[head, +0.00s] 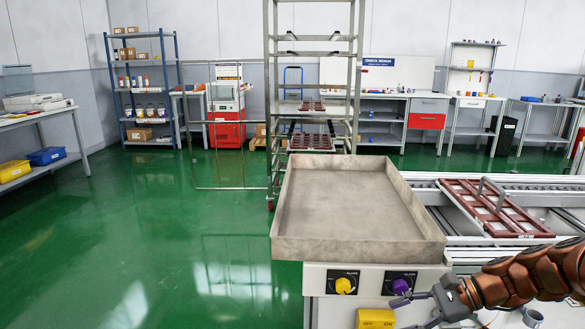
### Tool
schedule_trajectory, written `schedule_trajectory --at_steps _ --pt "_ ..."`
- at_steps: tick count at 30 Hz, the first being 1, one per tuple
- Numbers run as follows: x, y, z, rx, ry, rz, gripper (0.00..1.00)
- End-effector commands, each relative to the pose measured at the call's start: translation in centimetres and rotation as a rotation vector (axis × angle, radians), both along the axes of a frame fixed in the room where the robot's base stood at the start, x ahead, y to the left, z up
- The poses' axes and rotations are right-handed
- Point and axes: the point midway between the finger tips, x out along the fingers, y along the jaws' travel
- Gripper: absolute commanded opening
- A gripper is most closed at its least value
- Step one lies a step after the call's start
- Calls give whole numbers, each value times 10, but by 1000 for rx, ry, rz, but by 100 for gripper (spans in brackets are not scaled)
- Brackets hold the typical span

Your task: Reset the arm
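My arm, with copper-brown links, reaches in from the right edge at the lower right. My gripper (415,311) is at its end, dark grey, in front of the control panel of the tray stand. Its fingers point left and look spread apart, with nothing seen between them. The lower finger is close to the bottom edge of the picture, so part of the gripper may be cut off.
A large empty grey tray (290,247) stands on a white stand with yellow and purple knobs, close to my gripper. A conveyor (455,226) bearing a brown tray frame (463,191) runs to the right. A tall rack (271,110) stands behind. Green floor at left is open.

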Motion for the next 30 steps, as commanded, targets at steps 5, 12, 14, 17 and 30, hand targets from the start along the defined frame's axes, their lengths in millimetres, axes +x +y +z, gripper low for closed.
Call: schedule_trajectory --at_steps 5,12,14,17,30 --pt "-40 54 8 -138 -69 225 50" --pt "-99 95 5 -319 -157 507 50" --pt "-114 100 4 -367 -181 574 50" --pt "-140 106 1 -439 -214 686 50" --pt "-233 86 -14 -728 -334 1107 50"
